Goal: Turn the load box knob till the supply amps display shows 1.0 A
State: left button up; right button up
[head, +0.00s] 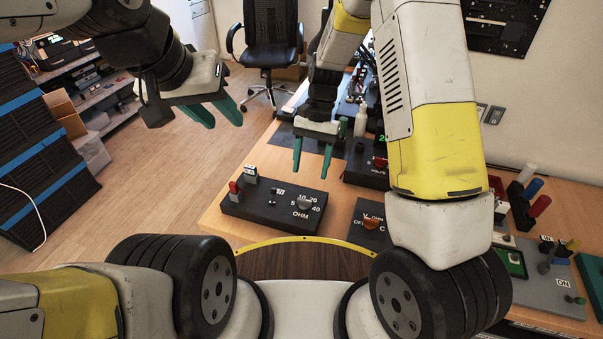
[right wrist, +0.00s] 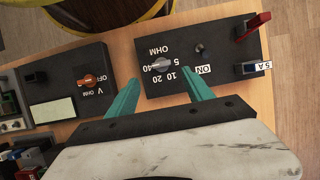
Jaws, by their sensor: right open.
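The load box (head: 262,211) is a black box on the table with a dial marked OHM. My left gripper (head: 218,116) is open and empty, left of the table.
A meter box (head: 370,222) with an orange knob stands right of the load box; it also shows in the wrist view (right wrist: 67,95). Bottles and tools stand farther back. Floor left of the table is clear.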

aim_at(304, 200)
jog(key=x, duration=0.9)
jog(key=shift+w+a, duration=0.1)
jog(key=shift+w, duration=0.05)
grip_shut()
